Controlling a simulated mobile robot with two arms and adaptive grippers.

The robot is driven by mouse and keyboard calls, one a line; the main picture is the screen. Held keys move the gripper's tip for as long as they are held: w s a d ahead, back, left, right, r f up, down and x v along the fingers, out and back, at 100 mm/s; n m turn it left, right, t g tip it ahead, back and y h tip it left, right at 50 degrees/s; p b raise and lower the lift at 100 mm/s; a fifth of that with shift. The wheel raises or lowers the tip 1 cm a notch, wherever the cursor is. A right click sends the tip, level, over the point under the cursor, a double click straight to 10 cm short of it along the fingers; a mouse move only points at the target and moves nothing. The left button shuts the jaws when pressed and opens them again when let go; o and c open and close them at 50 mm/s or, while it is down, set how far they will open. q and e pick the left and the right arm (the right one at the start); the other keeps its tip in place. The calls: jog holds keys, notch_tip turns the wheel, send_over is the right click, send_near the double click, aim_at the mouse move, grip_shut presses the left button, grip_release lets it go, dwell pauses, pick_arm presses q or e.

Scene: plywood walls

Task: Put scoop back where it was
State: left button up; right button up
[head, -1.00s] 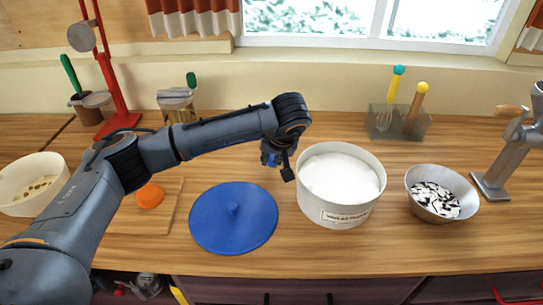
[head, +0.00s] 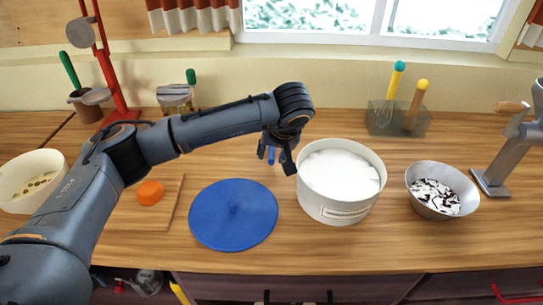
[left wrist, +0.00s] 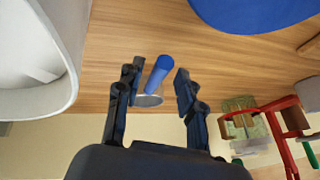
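The scoop (left wrist: 158,74) has a blue handle and a grey metal end. It is at the counter between the white tub and the blue lid; in the head view only its blue handle (head: 271,155) shows, partly hidden by my gripper. My left gripper (head: 276,160) is open above it. In the left wrist view the fingers (left wrist: 157,88) stand apart on both sides of the scoop, with gaps visible. Two dark fingertips at the bottom edge of the head view look like my right gripper (head: 298,298), spread and empty.
The open white tub (head: 325,208) of white contents stands close right of my left gripper. The blue lid (head: 233,215) lies to the left. A metal bowl (head: 442,207), a utensil holder (head: 416,124) and an orange thing (head: 150,192) on a board stand around. The front counter is clear.

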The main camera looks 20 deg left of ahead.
pick_arm(q)
jog(key=b+v, duration=0.1)
jog(key=v, duration=0.9)
jog(key=shift+s+r, duration=0.15)
